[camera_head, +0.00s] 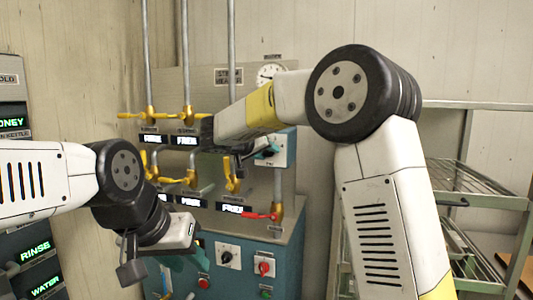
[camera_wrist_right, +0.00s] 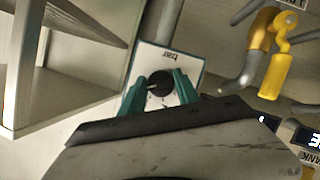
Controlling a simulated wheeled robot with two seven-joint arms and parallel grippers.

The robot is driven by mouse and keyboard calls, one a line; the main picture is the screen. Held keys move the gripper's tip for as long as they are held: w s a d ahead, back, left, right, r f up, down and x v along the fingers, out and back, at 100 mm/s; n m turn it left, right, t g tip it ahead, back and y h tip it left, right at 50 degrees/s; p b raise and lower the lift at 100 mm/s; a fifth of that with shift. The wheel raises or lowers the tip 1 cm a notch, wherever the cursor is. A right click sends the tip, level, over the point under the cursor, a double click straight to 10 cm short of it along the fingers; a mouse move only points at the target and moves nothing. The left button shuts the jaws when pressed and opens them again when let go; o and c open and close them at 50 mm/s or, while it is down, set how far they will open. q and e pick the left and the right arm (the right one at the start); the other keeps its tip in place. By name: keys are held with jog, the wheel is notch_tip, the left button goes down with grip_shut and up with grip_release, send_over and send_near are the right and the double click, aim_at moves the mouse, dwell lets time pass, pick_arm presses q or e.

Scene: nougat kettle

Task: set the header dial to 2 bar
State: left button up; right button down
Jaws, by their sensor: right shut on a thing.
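The header dial is a black round knob (camera_wrist_right: 160,84) on a white plate marked "bar" in the right wrist view. A pale pointer mark shows on the knob's left side. My left gripper (camera_head: 184,266) hangs low in front of the teal cabinet, away from the dial. Its finger gap is unclear.
A round gauge (camera_head: 270,74) is above the dial, beside a steam header sign (camera_head: 229,77). Yellow-handled valves (camera_head: 151,115) and a red lever (camera_head: 260,216) are close by. Wire shelving (camera_head: 478,180) stands to the right. A lit display panel (camera_head: 40,252) is at far left.

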jog(key=n+h, duration=0.2)
jog(key=n, duration=0.1)
jog(key=shift+a+f, duration=0.1)
jog(key=n+h, duration=0.1)
jog(key=n, duration=0.2)
jog(key=shift+t+h, duration=0.3)
jog(key=n+t+h, duration=0.1)
jog(key=n, duration=0.2)
jog(key=shift+f+n, duration=0.1)
jog(key=shift+n, duration=0.3)
jog(key=shift+n+t+h, duration=0.5)
jog(key=shift+n+t, duration=0.2)
jog(key=shift+n, duration=1.2)
jog(key=c, duration=0.9)
grip_release()
